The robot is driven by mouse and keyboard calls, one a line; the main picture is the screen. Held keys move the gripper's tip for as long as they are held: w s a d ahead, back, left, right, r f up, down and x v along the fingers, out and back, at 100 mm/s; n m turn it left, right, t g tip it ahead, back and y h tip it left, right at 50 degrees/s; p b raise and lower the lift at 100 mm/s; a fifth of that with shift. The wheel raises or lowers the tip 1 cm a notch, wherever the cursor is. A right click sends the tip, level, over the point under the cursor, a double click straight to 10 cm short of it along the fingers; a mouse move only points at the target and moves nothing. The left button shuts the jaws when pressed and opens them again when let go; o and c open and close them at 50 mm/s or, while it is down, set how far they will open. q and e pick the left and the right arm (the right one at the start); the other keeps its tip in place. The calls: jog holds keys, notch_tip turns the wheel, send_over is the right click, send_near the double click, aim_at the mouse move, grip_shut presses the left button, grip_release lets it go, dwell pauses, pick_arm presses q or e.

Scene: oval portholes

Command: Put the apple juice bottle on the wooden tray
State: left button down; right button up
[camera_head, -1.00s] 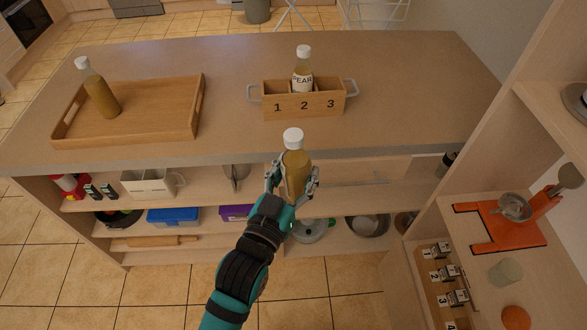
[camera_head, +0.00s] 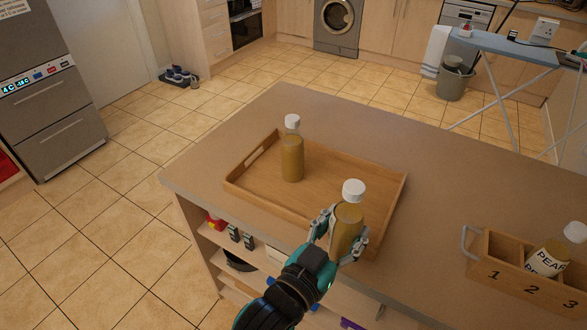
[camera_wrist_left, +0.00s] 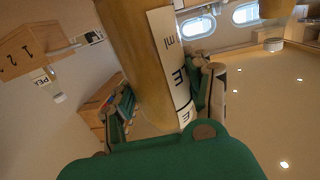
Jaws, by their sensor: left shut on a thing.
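My left gripper (camera_head: 338,240) is shut on a bottle (camera_head: 347,222) with amber contents and a white cap. It holds the bottle upright, overlapping the near right corner of the wooden tray (camera_head: 245,194) in the head view; the height above it is hard to tell. In the left wrist view the held bottle (camera_wrist_left: 140,60) fills the middle, and its white label (camera_wrist_left: 172,62) shows part of a word with "LE". Another amber bottle (camera_head: 292,158) with a white cap stands on the tray's left part. My right gripper is not in view.
The tray's middle and right floor is bare. Shelves with goods lie below the counter's near edge.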

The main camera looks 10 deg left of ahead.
pick_arm(q)
jog(key=w+f+p, duration=0.1)
jog(key=w, duration=0.4)
jog(key=w+a+f+p, duration=0.1)
jog(key=w, duration=0.4)
jog(key=w+a+f+p, duration=0.1)
jog(key=w, duration=0.4)
jog(key=shift+w+a+f, duration=0.1)
jog(key=shift+w+f, duration=0.3)
jog(key=shift+f, duration=0.3)
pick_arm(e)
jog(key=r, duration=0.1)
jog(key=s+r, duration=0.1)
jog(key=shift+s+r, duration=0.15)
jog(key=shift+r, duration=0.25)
pick_arm(q)
jog(key=shift+f, duration=0.15)
jog(key=c, duration=1)
grip_release()
jog(key=shift+f, duration=0.15)
jog(key=o, duration=0.5)
jog(key=shift+c, duration=0.2)
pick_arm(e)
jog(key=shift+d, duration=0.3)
